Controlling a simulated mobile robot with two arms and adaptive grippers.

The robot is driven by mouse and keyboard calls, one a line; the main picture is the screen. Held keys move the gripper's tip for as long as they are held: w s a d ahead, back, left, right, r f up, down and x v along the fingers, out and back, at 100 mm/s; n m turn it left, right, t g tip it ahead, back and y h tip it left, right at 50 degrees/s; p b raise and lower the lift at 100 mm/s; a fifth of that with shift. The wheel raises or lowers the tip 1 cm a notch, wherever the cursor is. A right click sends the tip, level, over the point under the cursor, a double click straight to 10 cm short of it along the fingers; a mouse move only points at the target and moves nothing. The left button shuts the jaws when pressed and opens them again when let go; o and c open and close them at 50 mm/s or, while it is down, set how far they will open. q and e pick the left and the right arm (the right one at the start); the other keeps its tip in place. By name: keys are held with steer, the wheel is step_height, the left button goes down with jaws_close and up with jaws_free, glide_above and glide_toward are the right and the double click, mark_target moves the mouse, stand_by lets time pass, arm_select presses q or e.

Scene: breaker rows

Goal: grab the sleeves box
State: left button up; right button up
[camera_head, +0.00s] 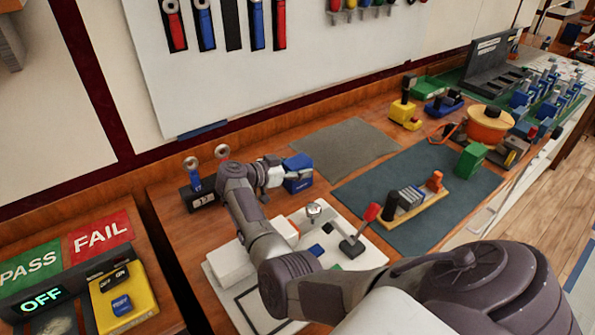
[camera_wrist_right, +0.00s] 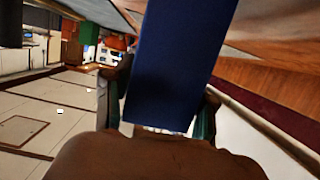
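A small blue box (camera_head: 298,181) with a pale label, too small to read, is at the back of the wooden bench in the head view. It is the box that fits the sleeves box. My right gripper (camera_head: 276,176) reaches it from the left side. In the right wrist view the blue box (camera_wrist_right: 175,65) fills the middle, and my right gripper's fingers (camera_wrist_right: 162,112) lie against both of its sides. I cannot tell whether the box touches the bench. My left gripper is not in view.
A white tray (camera_head: 262,322) with small parts lies below my right forearm. A black block with two upright tools (camera_head: 199,197) stands left of the gripper. A bare grey mat (camera_head: 345,150) is to the right, and a blue-grey mat (camera_head: 390,170) holds a wooden rack.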

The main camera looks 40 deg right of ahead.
steer(key=c, duration=0.8)
steer(key=shift+c, duration=0.3)
steer(key=shift+r, duration=0.15)
